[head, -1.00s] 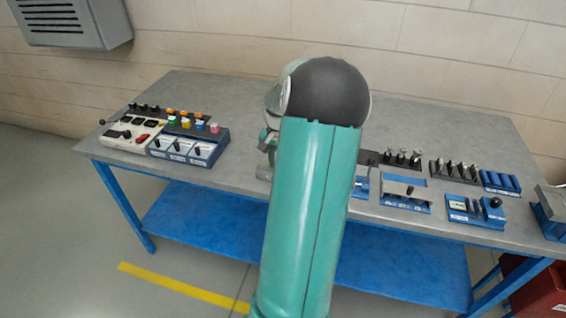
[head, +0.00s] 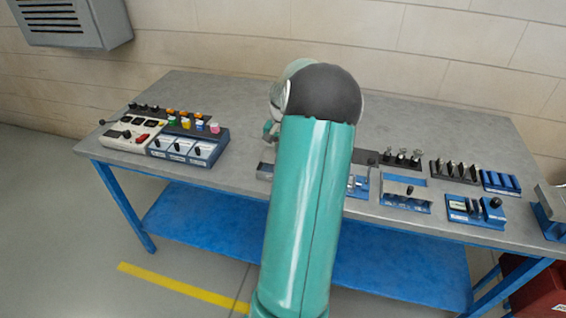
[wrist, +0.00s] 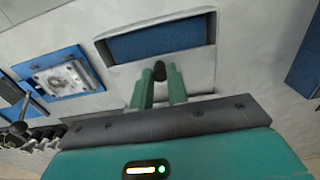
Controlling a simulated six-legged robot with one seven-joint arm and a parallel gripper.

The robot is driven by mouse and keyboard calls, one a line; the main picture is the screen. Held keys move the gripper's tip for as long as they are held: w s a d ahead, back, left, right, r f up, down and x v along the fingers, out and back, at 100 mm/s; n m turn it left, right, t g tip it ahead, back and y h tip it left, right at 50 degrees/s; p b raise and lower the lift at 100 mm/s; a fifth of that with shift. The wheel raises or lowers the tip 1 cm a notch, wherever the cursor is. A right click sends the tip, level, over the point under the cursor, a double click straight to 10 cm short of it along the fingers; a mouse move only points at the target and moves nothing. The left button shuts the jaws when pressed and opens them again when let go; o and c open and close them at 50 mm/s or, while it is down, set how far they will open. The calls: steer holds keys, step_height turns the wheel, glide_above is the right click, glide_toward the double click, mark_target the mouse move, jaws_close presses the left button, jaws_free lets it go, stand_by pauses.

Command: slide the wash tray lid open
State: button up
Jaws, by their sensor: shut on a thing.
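In the wrist view the wash tray (wrist: 108,44) is a light grey box with a rectangular opening that shows a blue inside (wrist: 160,42). Its grey lid (wrist: 195,68) lies on the near side of that opening, so the tray is at least partly open. A small black knob (wrist: 159,67) stands on the lid. My gripper (wrist: 159,76) has its two green fingers shut on the knob, one on each side. In the head view my arm hides most of the tray; a grey corner (head: 265,171) shows left of the arm. My gripper (head: 271,130) is partly hidden there.
Switch panels (head: 190,148) stand on the left of the grey bench (head: 230,95). Blue fixtures (head: 405,204) and black racks (head: 455,171) stand on the right. In the wrist view a blue plate with a metal piece (wrist: 65,78) lies left of the tray.

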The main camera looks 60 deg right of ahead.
steer(key=shift+w+d+r, duration=0.1)
steer(key=shift+w+d, duration=0.1)
steer(key=shift+d, duration=1.05)
steer(key=shift+w+d, duration=0.2)
steer(key=shift+d, duration=1)
steer(key=o, duration=0.7)
steer(key=shift+d, duration=0.1)
steer(key=shift+c, duration=0.2)
step_height(320, 180, up, 7)
